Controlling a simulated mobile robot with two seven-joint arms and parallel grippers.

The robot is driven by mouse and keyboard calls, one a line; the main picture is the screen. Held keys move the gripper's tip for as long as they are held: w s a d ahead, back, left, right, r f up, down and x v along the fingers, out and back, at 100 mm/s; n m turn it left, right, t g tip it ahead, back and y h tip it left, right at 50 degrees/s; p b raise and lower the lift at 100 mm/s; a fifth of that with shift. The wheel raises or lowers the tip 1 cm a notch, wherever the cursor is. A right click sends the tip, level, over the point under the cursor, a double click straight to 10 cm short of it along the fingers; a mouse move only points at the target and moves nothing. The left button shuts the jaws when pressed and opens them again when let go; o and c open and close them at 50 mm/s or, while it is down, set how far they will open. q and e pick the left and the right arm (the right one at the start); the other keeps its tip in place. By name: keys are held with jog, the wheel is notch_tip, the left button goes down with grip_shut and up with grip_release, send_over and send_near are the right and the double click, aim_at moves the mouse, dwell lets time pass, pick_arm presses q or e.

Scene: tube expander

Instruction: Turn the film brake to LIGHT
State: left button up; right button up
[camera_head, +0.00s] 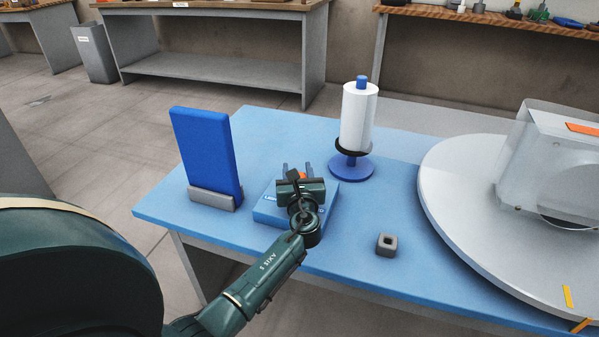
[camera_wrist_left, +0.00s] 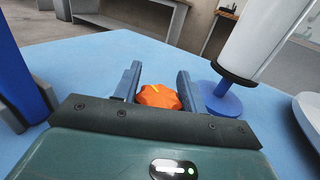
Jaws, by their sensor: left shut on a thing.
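In the head view only a bit of orange shows between the fingers. My right gripper is not in view.
A blue panel (camera_head: 206,150) stands in a grey holder on the left. A white film roll (camera_head: 358,118) stands on a blue stand behind the brake. A grey square block (camera_head: 386,245) and a large round turntable (camera_head: 465,205) are to the right.

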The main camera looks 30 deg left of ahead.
pick_arm(q)
jog(key=n+g+y, duration=0.1)
jog(key=g+y, duration=0.1)
jog(key=n+g+y, duration=0.1)
jog(key=n, duration=0.1)
jog(key=shift+s+a+g+y+b, duration=0.15)
jog(key=shift+g+y+b, duration=0.2)
jog(key=shift+g+y, duration=0.05)
jog(key=shift+s+a+n+g+y+b, duration=0.15)
jog(key=shift+n+g+y, duration=0.25)
jog(key=shift+n+g, duration=0.25)
jog(key=shift+s+n+g+y+b, duration=0.15)
jog(key=shift+n+g+y, duration=0.25)
jog(key=shift+n+g, duration=0.25)
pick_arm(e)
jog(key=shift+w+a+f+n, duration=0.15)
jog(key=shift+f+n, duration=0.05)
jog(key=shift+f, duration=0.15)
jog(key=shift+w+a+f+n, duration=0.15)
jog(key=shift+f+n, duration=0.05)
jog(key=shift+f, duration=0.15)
pick_arm(q)
jog(key=shift+g, duration=0.5)
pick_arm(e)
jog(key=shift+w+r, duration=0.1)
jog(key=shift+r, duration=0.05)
pick_arm(q)
jog(key=o, duration=1)
jog(key=shift+c, duration=0.2)
